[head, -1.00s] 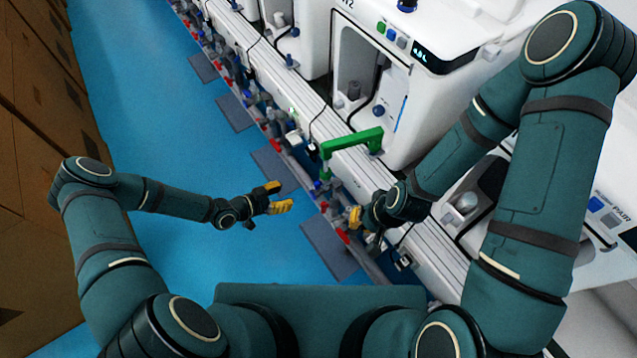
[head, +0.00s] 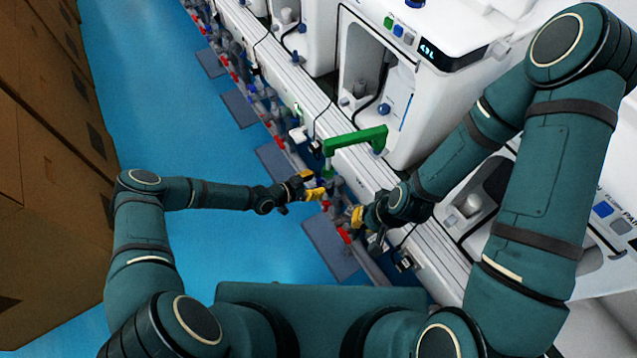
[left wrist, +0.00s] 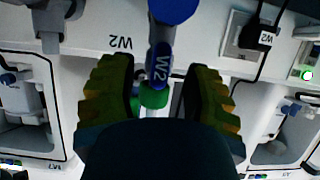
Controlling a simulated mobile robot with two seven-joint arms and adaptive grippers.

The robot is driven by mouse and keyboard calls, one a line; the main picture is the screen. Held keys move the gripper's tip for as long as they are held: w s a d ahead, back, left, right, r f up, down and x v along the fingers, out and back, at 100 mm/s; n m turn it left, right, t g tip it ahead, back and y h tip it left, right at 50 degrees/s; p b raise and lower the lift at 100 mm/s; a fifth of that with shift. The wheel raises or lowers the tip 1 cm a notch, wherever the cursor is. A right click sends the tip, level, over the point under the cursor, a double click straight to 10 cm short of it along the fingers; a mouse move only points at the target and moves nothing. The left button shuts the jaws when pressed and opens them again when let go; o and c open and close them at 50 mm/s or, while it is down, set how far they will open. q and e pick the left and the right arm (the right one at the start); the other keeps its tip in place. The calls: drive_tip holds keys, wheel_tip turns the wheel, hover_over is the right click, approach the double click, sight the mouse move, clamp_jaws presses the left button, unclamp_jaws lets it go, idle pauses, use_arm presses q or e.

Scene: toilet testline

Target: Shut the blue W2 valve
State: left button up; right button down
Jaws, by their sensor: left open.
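The blue W2 valve handle (left wrist: 161,62) shows in the left wrist view, with its W2 label and a round blue part above it. It reaches down toward the gap between the yellow fingers of my left gripper (left wrist: 157,95). The gripper is open, with a finger on each side, and I see no grip on the handle. In the head view my left gripper (head: 310,187) is at the valve row along the rail, where it hides part of the valves. My right gripper (head: 357,216) is near the same rail, to the right; its finger opening is unclear.
A green bracket (head: 355,138) stands out over the rail just above the grippers. White machines (head: 440,100) line the right side. Blue floor (head: 160,120) is free at left.

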use_arm(q)
drive_tip(key=shift+x, duration=0.85)
clamp_jaws()
